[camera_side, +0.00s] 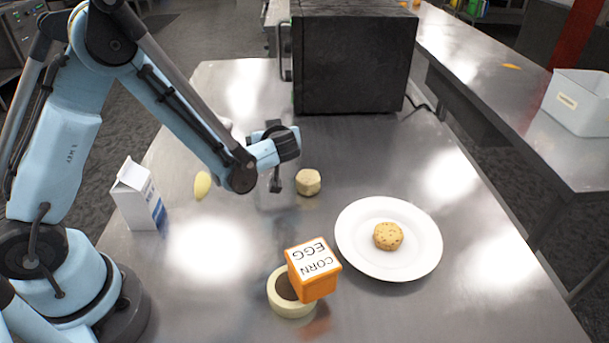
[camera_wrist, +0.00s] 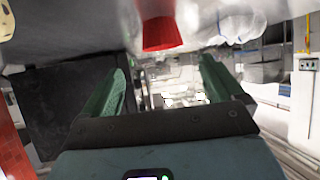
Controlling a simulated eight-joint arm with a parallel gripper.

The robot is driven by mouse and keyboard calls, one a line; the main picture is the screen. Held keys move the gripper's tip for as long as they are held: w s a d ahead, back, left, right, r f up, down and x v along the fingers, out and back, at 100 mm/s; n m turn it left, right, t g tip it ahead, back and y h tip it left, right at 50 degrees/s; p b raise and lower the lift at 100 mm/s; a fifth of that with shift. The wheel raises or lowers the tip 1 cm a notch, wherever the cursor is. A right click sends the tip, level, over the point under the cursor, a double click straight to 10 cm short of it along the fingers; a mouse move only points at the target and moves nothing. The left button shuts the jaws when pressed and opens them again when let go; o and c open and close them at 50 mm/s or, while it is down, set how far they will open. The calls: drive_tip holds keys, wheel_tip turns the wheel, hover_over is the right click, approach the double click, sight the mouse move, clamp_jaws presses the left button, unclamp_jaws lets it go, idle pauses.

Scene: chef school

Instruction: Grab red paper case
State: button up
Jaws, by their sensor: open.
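The red paper case (camera_wrist: 160,32) shows in the wrist view at the top centre, a small red cup shape whose upper part is cut off by the frame edge. My gripper (camera_wrist: 165,78) is open, with its two green fingers apart and nothing between them; the red case appears above the gap between the fingers. In the side view my gripper (camera_side: 276,165) is above the steel table, just left of a pale round piece (camera_side: 308,182). I cannot make out the red case in the side view; my arm may hide it.
A white plate (camera_side: 362,255) with a round cookie (camera_side: 388,236) lies right. An orange box (camera_side: 314,275) rests on a pale ring (camera_side: 291,306) in front. A carton (camera_side: 139,195) and yellow piece (camera_side: 202,185) stand left. A black oven (camera_side: 350,60) blocks the back.

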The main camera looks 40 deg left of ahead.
drive_tip(key=x, duration=0.7)
drive_tip(key=shift+s+a+f, duration=0.15)
drive_tip(key=shift+s+f, duration=0.05)
drive_tip(key=shift+f, duration=0.05)
drive_tip(key=c, duration=1)
drive_tip(key=shift+c, duration=0.2)
drive_tip(key=shift+r, duration=0.15)
